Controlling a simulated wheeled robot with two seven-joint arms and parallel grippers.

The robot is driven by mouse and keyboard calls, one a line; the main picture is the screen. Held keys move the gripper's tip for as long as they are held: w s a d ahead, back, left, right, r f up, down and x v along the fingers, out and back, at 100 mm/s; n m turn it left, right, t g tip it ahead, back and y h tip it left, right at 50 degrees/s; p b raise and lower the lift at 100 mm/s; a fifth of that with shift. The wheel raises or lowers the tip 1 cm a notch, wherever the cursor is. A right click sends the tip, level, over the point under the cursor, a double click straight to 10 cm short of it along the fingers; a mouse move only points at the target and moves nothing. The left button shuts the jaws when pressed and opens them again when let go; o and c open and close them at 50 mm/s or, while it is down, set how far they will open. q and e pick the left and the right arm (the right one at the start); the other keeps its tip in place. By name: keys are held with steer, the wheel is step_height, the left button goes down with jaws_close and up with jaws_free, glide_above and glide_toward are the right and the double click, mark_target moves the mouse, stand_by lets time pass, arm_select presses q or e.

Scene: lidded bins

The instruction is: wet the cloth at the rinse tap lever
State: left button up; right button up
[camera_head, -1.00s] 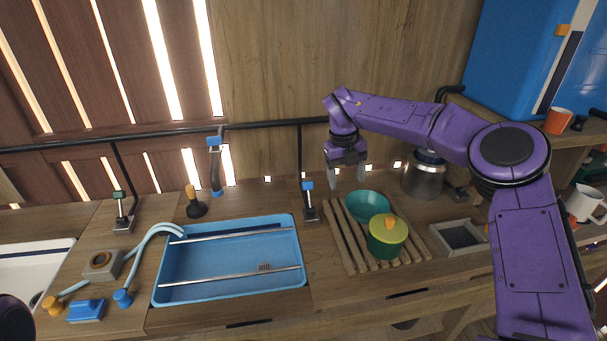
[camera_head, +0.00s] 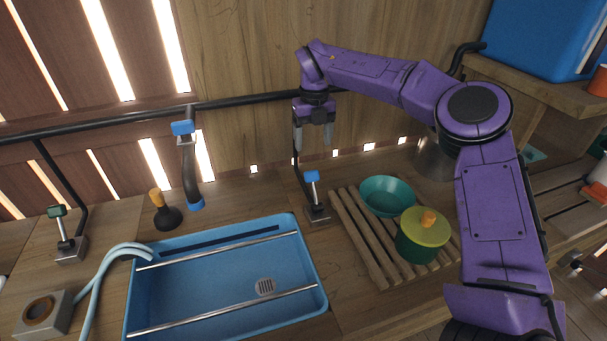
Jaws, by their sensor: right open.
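A lever with a blue knob (camera_head: 312,177) stands on a small grey base behind the right end of the blue sink (camera_head: 322,292). Another lever with a green knob (camera_head: 57,211) stands at the left; I cannot tell which one is the rinse tap lever. A tap (camera_head: 188,175) with a blue top and blue lower end rises behind the sink. My right gripper (camera_head: 314,143) is open and empty, fingers pointing down, just above the blue knob in the picture; contact does not show. No cloth is visible. My left gripper is not in view.
A slatted rack (camera_head: 357,237) holds a teal bowl (camera_head: 387,195) and a green pot with a yellow lid (camera_head: 424,228). A plunger (camera_head: 165,212) stands left of the tap. Pale hoses (camera_head: 92,295) bend over the sink's left edge. A black rail (camera_head: 240,102) runs along the wall.

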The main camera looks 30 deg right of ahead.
mark_target(312, 171)
steer(key=shift+w+f, duration=0.1)
steer(key=shift+f, duration=0.55)
step_height(312, 171, down, 9)
steer(key=shift+d+f+p, duration=0.1)
steer(key=shift+p, duration=0.65)
steer(key=shift+f, duration=0.35)
steer(key=shift+c, duration=0.3)
